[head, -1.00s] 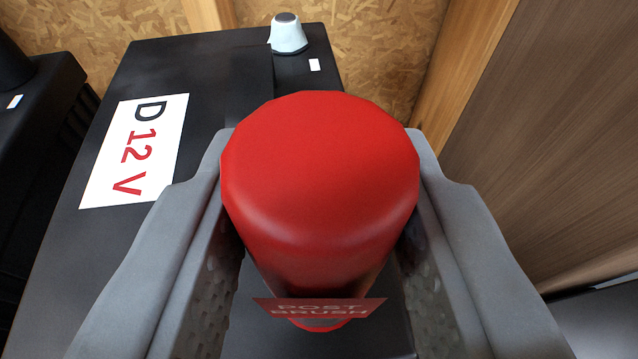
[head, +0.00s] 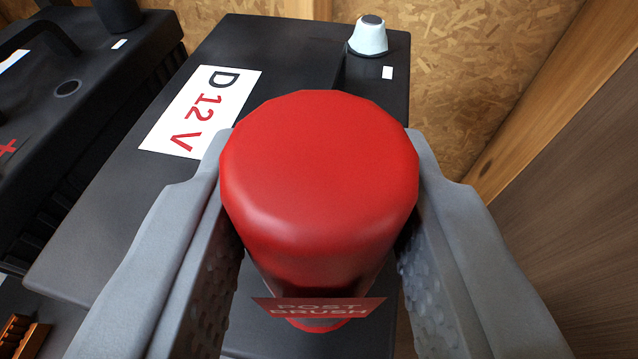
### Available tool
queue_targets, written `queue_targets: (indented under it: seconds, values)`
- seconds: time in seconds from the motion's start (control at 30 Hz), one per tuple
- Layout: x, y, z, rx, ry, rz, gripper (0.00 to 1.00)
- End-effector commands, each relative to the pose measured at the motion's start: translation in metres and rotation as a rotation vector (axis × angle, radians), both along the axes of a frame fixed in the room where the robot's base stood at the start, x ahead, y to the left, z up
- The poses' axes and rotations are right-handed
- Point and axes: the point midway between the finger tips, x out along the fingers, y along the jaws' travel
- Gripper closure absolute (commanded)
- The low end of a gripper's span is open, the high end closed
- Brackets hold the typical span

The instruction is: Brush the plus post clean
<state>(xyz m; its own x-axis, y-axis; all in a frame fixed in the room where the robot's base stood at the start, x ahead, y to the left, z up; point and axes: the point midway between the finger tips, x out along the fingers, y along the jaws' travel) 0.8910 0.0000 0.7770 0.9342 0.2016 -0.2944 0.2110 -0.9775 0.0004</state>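My gripper (head: 318,190) is shut on the red post brush (head: 318,165), whose rounded top faces me and whose label reads POST BRUSH. The brush is between the two grey fingers, over the black battery labelled D 12 V (head: 275,45). A pale post with a grey top (head: 368,38) stands at that battery's far right corner, with a small blank-looking white tag beside it. No plus mark shows by that post. A red plus mark (head: 7,148) shows on another black battery at the left edge. The brush's lower end and the area under it are hidden.
The other black battery (head: 95,85) stands at the left, with a black handle and a round cap on top. Orange-brown slotted parts (head: 22,335) lie at the lower left. A chipboard wall (head: 480,70) is behind, and a wooden panel (head: 590,200) is at the right.

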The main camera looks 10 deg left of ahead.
Motion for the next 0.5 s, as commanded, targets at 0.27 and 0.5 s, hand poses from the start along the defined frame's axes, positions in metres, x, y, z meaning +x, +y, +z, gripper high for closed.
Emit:
queue_targets:
  seconds: [0.27,0.5]
  values:
    - [0.0002,-0.0016,-0.0002,-0.001,0.001,0.117,0.91]
    - [0.0003,-0.0011,0.0006,-0.001,-0.001,0.221,0.91]
